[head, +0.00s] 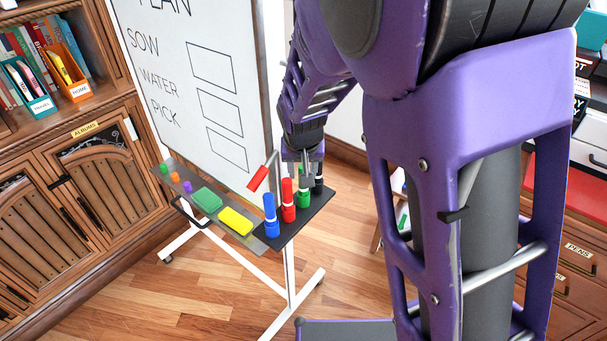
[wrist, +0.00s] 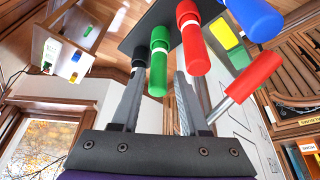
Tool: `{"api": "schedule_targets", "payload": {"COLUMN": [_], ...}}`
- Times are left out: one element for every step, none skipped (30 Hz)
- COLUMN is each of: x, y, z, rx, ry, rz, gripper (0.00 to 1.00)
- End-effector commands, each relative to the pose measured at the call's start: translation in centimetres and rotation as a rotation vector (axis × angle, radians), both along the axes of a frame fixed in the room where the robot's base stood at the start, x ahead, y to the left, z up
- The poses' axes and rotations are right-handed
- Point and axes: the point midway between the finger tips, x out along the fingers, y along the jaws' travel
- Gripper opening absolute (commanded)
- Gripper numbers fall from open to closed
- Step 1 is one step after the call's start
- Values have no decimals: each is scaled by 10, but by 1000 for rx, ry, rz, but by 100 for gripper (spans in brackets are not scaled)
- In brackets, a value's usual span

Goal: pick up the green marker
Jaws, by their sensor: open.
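The green marker (head: 304,199) stands upright at the right end of the whiteboard's tray, between the red marker (head: 288,203) and the black marker (head: 318,184). In the wrist view the green marker (wrist: 158,62) shows between my finger tips, with the black marker (wrist: 140,55) close by the left finger and the red marker (wrist: 193,40) to the right. My gripper (head: 303,168) is open and points down over the green marker. In the wrist view my gripper (wrist: 158,84) has its fingers apart, and I cannot tell whether either touches a marker.
A blue marker (head: 270,216) stands left of the red one. A red-ended lever (head: 258,178) sticks up close to my gripper on the left. A yellow eraser (head: 236,221) and a green block (head: 206,200) lie on the tray (head: 259,231). The whiteboard (head: 190,60) rises behind.

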Motion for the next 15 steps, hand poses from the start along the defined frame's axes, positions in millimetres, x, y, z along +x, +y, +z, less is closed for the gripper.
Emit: {"api": "schedule_targets", "payload": {"x": [2, 3, 5, 7, 8, 10, 12, 13, 15, 16, 17, 17, 18, 18, 17], "y": [-1, -1, -1, -1, -2, -2, -2, -2, -2, -2, -2, -2, -2, -2, -2], "z": [-10, -14, -19, -23, -26, -32, -35, -38, -41, -42, -42, -42, -42, -41, -41], "rx": [0, 0, 0, 0, -1, -1, -1, 0, -1, 0, 0, 0, 0, 0, 0], "ry": [1, 0, 0, -1, 0, 0, 0, 0, 0, -1, -1, -1, -1, -1, -1], "rz": [-2, -2, -2, -1, 0, -1, -1, -2, -1, -1, 0, 0, 0, 0, 0], "gripper": [44, 44, 44, 44, 44, 44, 44, 44, 44, 44, 44, 44, 44, 44, 44]}}
